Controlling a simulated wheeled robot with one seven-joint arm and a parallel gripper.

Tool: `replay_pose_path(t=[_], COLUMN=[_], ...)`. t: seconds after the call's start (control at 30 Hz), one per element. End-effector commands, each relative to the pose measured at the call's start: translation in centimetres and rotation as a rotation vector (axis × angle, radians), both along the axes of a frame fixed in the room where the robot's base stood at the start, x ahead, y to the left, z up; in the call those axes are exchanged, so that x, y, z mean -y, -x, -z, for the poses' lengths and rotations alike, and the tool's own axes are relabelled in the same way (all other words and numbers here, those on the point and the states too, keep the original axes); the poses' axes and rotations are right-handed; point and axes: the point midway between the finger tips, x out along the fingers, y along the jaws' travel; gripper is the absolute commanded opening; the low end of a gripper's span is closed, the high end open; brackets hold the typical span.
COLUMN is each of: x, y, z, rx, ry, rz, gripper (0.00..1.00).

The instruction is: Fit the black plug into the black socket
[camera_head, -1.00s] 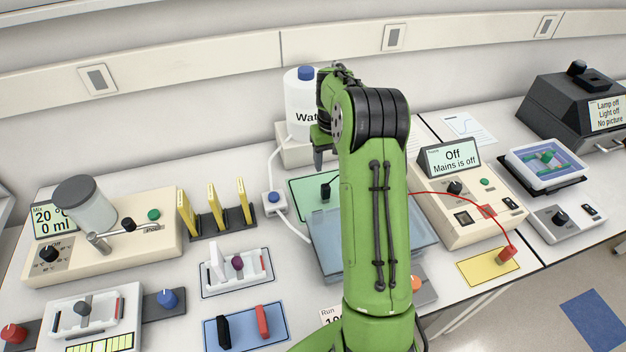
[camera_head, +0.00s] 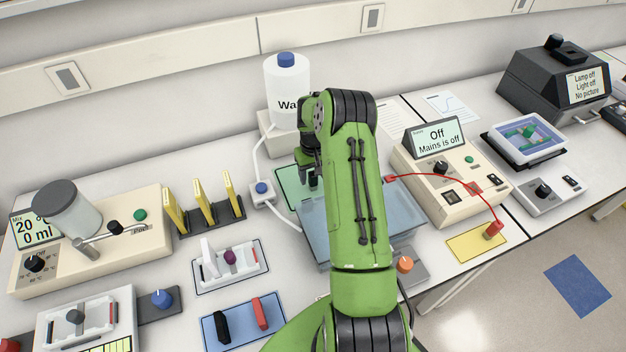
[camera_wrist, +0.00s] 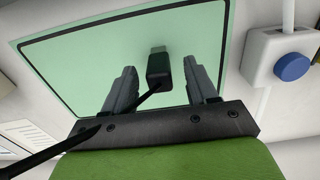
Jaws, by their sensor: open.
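The black plug (camera_wrist: 158,70) stands on the green mat (camera_wrist: 95,60) in the wrist view, with a black cable running toward the lower left. My gripper (camera_wrist: 160,67) is open. Its two fingers appear on either side of the plug with gaps, neither touching it; I cannot tell how far above it they are. In the head view my gripper (camera_head: 308,176) is over the green mat (camera_head: 288,185), and the arm hides most of the plug. The black socket cannot be made out for certain; the power supply (camera_head: 420,185) reading "Mains is off" is to the right.
A translucent blue tank (camera_head: 400,210) lies partly behind my arm. A water bottle (camera_head: 287,95) stands at the back. A red lead ends in a red plug (camera_head: 493,230) on a yellow mat (camera_head: 465,246). A white switch box (camera_head: 262,193) is left of the green mat.

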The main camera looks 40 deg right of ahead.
Motion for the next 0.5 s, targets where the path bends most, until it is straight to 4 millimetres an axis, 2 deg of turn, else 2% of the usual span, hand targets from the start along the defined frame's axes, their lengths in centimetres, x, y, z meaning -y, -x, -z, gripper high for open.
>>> replay_pose_path(t=[0.13,0.33,0.37,0.5], x=[0.0,0.0,0.0,0.0], y=[0.0,0.0,0.0,0.0], z=[1.9,2.2,2.2,2.2], rx=[0.0,0.002,0.002,0.002], ry=[-0.001,0.001,0.001,0.001], rz=[0.0,0.0,0.0,0.0], gripper=[0.57,0.57,0.56,0.34])
